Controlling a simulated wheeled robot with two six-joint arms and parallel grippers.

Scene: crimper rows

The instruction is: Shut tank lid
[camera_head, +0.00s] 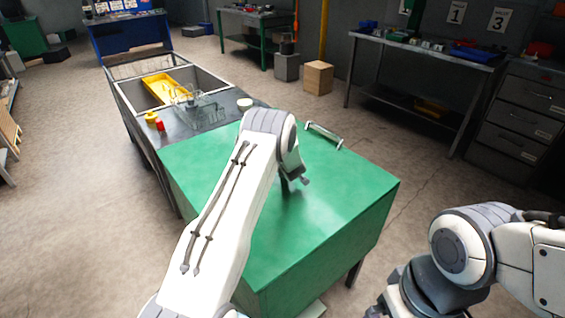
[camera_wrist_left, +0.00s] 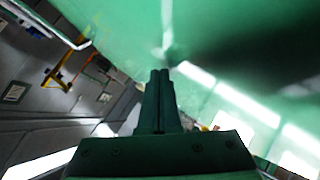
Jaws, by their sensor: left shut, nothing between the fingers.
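The tank is a green box whose broad flat green lid (camera_head: 335,200) lies across its top, with no open gap that I can see. A pale metal bar handle (camera_head: 324,135) sits at the lid's far right edge; it also shows in the left wrist view (camera_wrist_left: 55,25). My left gripper (camera_head: 286,187) is at the lid's middle, partly hidden by my own arm. In the left wrist view its fingers (camera_wrist_left: 160,72) are together and empty, pointing at the green surface. I cannot tell whether they touch it. My right gripper is out of view.
A steel sink unit (camera_head: 125,98) adjoins the tank's far left side, with a yellow tray (camera_head: 166,87), a wire basket (camera_head: 200,108) and small red and yellow items. A wooden box (camera_head: 318,77) stands on the floor behind. A workbench (camera_head: 420,48) and drawers (camera_head: 515,115) line the right.

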